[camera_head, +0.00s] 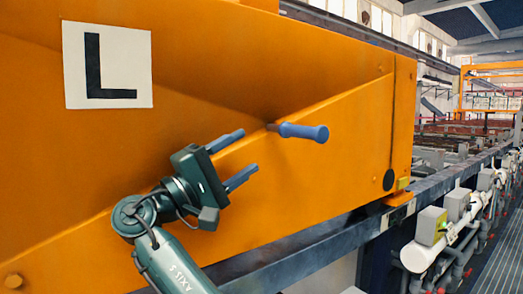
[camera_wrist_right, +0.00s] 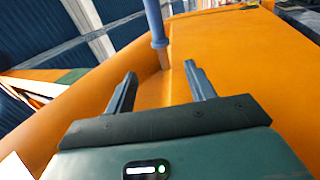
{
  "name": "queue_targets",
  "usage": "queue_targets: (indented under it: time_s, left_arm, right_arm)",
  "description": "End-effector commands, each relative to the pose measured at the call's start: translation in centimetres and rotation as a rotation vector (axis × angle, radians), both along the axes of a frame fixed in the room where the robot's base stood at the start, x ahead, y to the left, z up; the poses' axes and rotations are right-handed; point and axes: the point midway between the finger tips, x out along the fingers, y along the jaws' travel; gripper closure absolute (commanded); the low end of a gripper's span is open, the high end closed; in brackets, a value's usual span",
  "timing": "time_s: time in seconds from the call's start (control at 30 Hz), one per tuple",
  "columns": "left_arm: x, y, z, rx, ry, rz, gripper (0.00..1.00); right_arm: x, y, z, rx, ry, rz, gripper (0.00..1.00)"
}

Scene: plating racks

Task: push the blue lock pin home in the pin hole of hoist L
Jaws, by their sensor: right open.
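The blue lock pin (camera_head: 304,132) sticks out of the orange side of hoist L (camera_head: 230,60), with its blue handle and a short grey length of shank showing. The shank enters the panel at the pin hole (camera_head: 270,126). The white plate with a black L (camera_head: 107,64) is at upper left. My right gripper (camera_head: 243,156) is open and empty, to the left of the pin and apart from it. In the right wrist view the pin (camera_wrist_right: 156,22) stands beyond my open fingers (camera_wrist_right: 160,85). My left gripper is not in view.
A dark rail (camera_head: 300,262) runs under the hoist. White pipes and grey boxes (camera_head: 432,226) line the right side, beside a grated walkway (camera_head: 490,270). The space in front of the panel around the handle looks clear.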

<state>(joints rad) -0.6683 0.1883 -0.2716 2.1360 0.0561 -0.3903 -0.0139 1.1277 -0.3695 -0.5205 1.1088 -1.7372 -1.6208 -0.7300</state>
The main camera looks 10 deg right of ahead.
Motion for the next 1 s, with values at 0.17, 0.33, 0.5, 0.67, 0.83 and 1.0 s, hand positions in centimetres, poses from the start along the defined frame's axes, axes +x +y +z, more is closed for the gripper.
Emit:
queue_targets:
  time_s: [0.17, 0.33, 0.5, 0.67, 0.83, 1.0]
  left_arm:
    - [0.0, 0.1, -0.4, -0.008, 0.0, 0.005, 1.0]
    - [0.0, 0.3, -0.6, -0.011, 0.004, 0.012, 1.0]
    - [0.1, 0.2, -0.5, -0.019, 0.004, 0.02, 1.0]
    - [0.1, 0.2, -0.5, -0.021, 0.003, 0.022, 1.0]
    - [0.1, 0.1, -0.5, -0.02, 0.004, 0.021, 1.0]
    - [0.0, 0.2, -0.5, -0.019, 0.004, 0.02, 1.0]
  right_arm:
    - [-0.9, 2.2, -1.1, -0.001, -0.001, 0.001, 0.45]
    - [-1.2, 2.9, -1.3, 0.0, -0.002, 0.0, 0.45]
    - [-1.3, 3.0, -1.3, 0.0, -0.002, 0.0, 0.45]
    - [-1.3, 2.9, -1.3, 0.0, -0.002, 0.0, 0.51]
    - [-1.2, 2.9, -1.3, 0.0, -0.002, -0.001, 0.65]
    - [-0.9, 2.0, -1.9, 0.002, 0.007, -0.017, 0.79]
